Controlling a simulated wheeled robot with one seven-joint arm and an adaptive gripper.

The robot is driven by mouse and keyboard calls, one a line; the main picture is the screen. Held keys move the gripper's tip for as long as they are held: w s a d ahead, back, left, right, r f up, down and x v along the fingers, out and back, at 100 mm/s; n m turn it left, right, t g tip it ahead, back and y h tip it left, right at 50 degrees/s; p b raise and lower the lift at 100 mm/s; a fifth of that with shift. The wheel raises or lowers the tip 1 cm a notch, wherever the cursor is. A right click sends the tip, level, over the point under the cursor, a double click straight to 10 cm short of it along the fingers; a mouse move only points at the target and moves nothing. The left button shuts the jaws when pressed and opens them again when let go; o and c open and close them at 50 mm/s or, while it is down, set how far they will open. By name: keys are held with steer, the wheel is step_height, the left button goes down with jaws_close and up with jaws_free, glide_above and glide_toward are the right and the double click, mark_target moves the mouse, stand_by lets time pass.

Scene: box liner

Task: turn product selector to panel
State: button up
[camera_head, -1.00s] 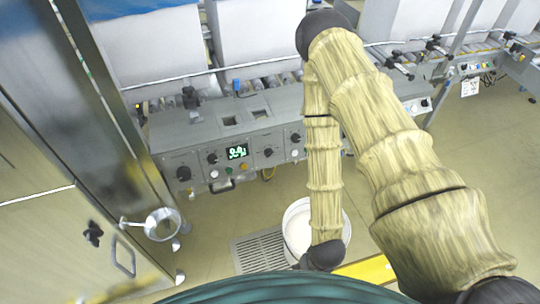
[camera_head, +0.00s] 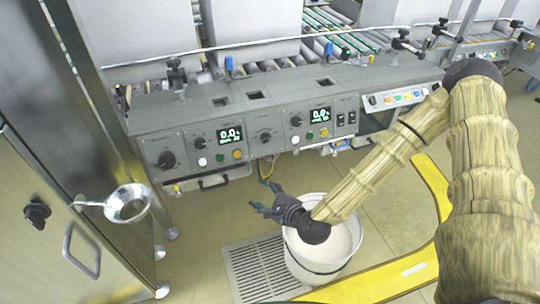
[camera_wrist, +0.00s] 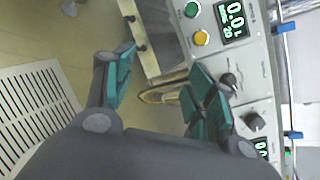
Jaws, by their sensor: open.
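The grey control panel (camera_head: 215,183) carries several black knobs. A large knob (camera_head: 166,159) is at its left end, a smaller one (camera_head: 200,143) is beside the left display (camera_head: 230,134), a middle knob (camera_head: 265,137) stands between the displays, and another (camera_head: 296,121) is by the right display (camera_head: 320,115). I cannot read which knob is the product selector. My gripper (camera_head: 264,198) is open and empty, below and in front of the panel, above a white bucket. In the wrist view, the teal fingers are apart; one knob (camera_wrist: 228,82) shows beside the right finger and another (camera_wrist: 253,121) lies beyond.
The white bucket (camera_head: 322,275) stands under my gripper beside a floor grate (camera_head: 262,268). A yellow curved band (camera_head: 432,190) lies at right. Handles (camera_head: 213,181) stick out below the panel.

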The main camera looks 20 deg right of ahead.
mark_target(268, 141)
steer(key=w+d+r+m+t+h+b, duration=0.3)
steer(key=w+d+r+m+t+b, duration=0.2)
steer(key=w+d+m, duration=0.3)
steer(key=w, duration=0.3)
steer(key=w+b, duration=0.1)
steer(key=w, duration=0.2)
steer(key=w+b, duration=0.1)
steer(key=w, duration=0.2)
steer(key=shift+w+a+f, duration=0.15)
steer(key=shift+w+a, duration=0.1)
steer(key=shift+w, duration=0.05)
steer(key=c, duration=1)
